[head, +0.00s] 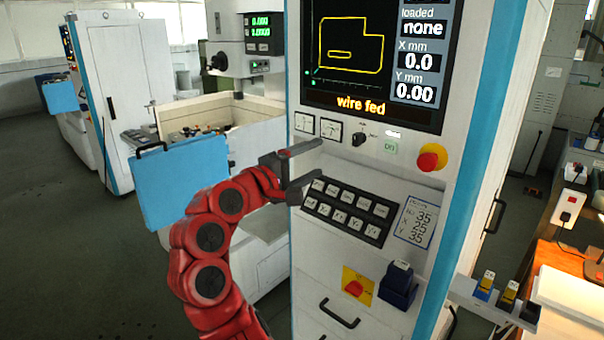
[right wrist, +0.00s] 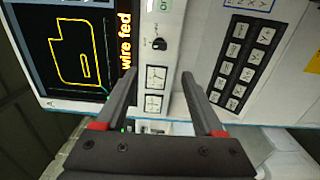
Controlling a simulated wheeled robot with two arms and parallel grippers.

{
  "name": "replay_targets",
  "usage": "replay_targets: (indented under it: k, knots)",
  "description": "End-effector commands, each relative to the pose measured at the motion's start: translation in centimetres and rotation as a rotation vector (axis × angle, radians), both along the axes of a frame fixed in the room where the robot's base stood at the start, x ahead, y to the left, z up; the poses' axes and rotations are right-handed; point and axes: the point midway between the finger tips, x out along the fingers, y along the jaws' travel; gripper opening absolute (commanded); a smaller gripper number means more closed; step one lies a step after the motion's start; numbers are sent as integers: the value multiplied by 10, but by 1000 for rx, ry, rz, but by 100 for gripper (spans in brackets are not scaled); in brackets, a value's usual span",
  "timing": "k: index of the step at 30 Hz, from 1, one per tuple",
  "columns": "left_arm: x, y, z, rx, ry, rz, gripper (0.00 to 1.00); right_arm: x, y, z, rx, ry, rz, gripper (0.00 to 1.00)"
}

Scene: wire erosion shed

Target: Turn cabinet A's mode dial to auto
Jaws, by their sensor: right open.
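The black mode dial (head: 359,138) is on the white front panel of the cabinet (head: 345,285), below the screen and right of two gauges. It also shows in the right wrist view (right wrist: 159,43), beyond the gauges. Small labels stand by it, too small to read; I cannot tell which one it points at. My right gripper (head: 316,161) is open and empty, left of the dial and apart from it, in front of the panel near the gauges and key block. In the right wrist view its fingers (right wrist: 159,73) point toward the dial. My left gripper is not in view.
The screen (head: 345,60) reads "wire fed". Below are a black key block (head: 348,210) and a red switch (head: 356,287). A blue panel (head: 182,180) stands left.

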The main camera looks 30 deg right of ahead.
Motion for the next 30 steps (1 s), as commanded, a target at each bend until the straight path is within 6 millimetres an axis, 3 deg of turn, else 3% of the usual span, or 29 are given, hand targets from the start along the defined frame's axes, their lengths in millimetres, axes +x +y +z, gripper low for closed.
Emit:
replay_targets:
  k: [3, 7, 23, 26, 29, 30]
  knots:
    - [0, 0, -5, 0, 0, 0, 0, -6, 17, -1, 2, 0, 2, 70]
    - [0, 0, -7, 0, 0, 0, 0, -10, 25, 0, 1, 0, 0, 70]
    - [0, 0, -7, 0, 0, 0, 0, -11, 27, 0, -1, 1, 1, 70]
    - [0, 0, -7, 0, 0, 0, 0, 2, 32, 0, -44, -7, 38, 70]
    - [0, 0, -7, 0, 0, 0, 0, 38, 50, -4, -149, -28, 158, 70]
    - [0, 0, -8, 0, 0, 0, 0, 59, 64, -10, -204, -40, 238, 70]
